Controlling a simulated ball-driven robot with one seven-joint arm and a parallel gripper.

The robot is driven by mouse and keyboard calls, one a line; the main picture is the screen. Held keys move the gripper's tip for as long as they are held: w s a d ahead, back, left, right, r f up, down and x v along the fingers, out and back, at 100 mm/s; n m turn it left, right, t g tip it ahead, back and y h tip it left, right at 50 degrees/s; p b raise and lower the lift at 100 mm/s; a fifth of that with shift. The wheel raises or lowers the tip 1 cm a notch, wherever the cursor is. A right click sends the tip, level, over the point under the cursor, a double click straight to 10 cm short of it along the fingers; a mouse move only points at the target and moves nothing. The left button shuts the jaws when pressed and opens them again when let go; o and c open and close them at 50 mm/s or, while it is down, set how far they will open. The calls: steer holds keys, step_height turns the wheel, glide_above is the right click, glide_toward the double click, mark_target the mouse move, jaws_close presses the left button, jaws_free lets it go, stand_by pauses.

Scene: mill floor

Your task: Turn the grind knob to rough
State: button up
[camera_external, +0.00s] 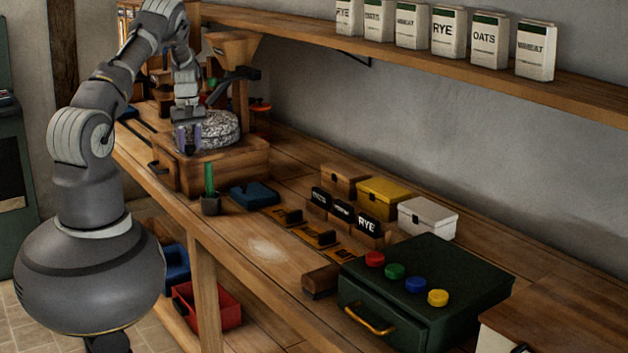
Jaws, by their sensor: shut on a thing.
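The mill stands at the far left end of the bench, with a grey round millstone (221,130) on a wooden base (235,168). My gripper (187,141) points down at the near left side of the millstone, just above the wooden base. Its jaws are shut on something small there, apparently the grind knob. The knob itself is hidden by the fingers, so its setting and any rough mark cannot be read. My arm reaches over from the left.
A black lever (235,82) juts out above the millstone. A green-handled tool in a dark pot (210,204) and a blue box (254,194) stand in front of the mill. A green cabinet (425,285) with coloured buttons stands right.

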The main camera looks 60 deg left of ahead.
mark_target(190, 145)
steer(key=n+p, duration=0.1)
steer(key=n, duration=0.4)
steer(key=shift+r+n+p, duration=0.1)
steer(key=shift+n+p, duration=0.2)
steer(key=shift+p, duration=0.05)
steer(key=shift+n+p, duration=0.6)
steer(key=shift+n, duration=1.6)
steer(key=o, duration=1)
steer(key=shift+o, duration=0.2)
step_height(190, 145, up, 8)
steer(key=shift+f+p, duration=0.15)
steer(key=shift+p, duration=0.4)
